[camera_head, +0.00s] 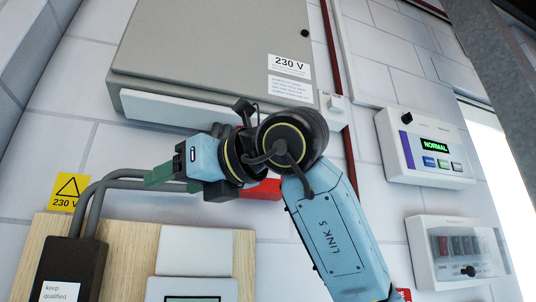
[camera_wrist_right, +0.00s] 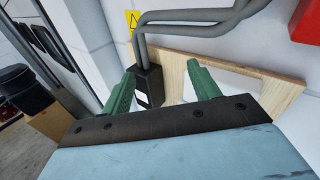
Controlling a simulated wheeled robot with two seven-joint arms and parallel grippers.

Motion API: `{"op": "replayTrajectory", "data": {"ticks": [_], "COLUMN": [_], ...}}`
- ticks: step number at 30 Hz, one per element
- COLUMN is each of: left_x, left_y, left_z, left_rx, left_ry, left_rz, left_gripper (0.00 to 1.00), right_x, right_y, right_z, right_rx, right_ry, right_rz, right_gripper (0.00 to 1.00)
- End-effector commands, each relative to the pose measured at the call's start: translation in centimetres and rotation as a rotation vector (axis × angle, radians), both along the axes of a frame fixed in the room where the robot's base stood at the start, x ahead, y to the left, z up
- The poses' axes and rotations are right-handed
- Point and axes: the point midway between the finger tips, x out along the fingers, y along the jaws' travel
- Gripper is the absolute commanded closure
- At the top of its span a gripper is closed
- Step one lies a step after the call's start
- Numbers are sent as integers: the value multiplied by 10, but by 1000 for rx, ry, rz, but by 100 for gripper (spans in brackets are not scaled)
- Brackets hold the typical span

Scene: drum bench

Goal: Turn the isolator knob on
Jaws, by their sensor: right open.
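I cannot make out the isolator knob itself in either view. A red box-like part (camera_head: 262,189) shows partly behind my right wrist in the head view. A red block (camera_wrist_right: 307,22) is at the top right corner of the right wrist view, cut off by the edge; whether it carries the knob cannot be told. My right gripper (camera_head: 163,182) points left in front of the wall, below the grey cabinet. Its green fingers are apart and empty in the right wrist view (camera_wrist_right: 162,76). My left gripper is not in view.
A grey 230 V cabinet (camera_head: 200,40) hangs above my right wrist. Grey conduits (camera_head: 110,182) run into a dark box (camera_head: 72,262) on a wooden board (camera_head: 125,240). A panel reading NORMAL (camera_head: 405,160) and a lower white unit (camera_head: 440,235) are on the right wall.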

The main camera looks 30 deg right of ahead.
Motion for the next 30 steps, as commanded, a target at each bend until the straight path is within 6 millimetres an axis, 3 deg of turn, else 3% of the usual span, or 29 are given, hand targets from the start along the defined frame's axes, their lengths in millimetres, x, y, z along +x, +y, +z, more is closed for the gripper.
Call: {"op": "replayTrajectory", "data": {"ticks": [1,6,9,13,17,30], "left_x": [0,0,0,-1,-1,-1], "left_y": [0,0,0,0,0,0], "left_z": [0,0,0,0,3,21], "left_rx": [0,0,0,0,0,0], "left_ry": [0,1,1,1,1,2], "left_rz": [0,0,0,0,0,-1], "left_gripper": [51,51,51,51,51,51], "right_x": [-15,-64,-87,-99,-88,-2], "right_y": [-27,-100,-125,-140,-144,-164], "right_z": [27,76,90,96,97,97], "right_rx": [1,63,107,136,140,137], "right_ry": [-29,-58,-64,-63,-60,-60], "right_rz": [-130,-472,-587,-653,-661,-657], "right_gripper": [39,39,39,39,39,39]}}
